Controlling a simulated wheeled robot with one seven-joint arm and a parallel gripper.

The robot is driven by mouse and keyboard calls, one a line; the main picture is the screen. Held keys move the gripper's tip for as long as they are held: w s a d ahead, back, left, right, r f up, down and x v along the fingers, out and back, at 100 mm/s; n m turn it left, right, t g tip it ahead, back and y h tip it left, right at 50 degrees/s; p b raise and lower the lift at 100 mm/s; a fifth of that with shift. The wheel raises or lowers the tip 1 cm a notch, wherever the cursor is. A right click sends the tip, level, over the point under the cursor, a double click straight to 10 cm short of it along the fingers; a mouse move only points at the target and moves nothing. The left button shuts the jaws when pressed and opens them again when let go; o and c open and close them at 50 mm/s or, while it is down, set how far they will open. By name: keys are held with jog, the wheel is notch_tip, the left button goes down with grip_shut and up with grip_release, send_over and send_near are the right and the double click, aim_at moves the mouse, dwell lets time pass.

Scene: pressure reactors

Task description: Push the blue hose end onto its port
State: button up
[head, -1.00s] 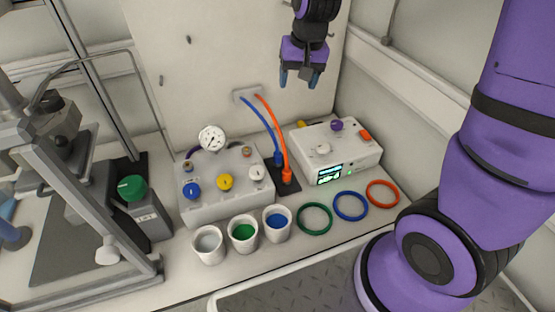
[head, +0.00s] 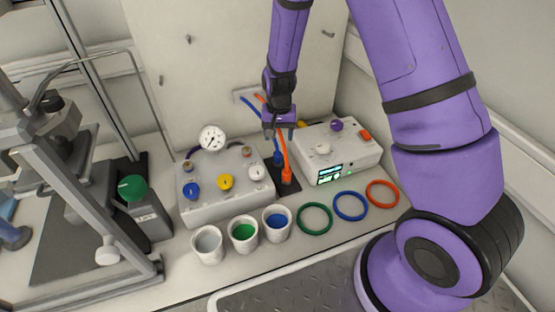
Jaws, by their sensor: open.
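The blue hose (head: 249,107) runs down from a wall plate (head: 240,94). Its blue end (head: 278,158) stands upright on a dark mat (head: 288,189) between the two white boxes. My gripper (head: 279,136) is open and points down, just above or in front of the blue hose end. It hides the middle of the blue hose and part of the orange one. I cannot tell whether the fingers touch a hose. The blue hose's port is not clear; the left box (head: 223,207) has small fittings at its back (head: 246,151).
The orange hose end (head: 287,174) stands close beside the blue one. A box with a lit display (head: 329,176) is to the right. Cups (head: 277,238) and coloured rings (head: 350,206) line the front. A metal frame (head: 85,205) stands at left.

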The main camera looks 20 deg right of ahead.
aim_at(278, 153)
jog(key=shift+f, duration=2.8)
jog(key=shift+f, duration=0.1)
jog(key=shift+a+f, duration=0.15)
jog(key=shift+f, duration=2.35)
jog(key=c, duration=0.9)
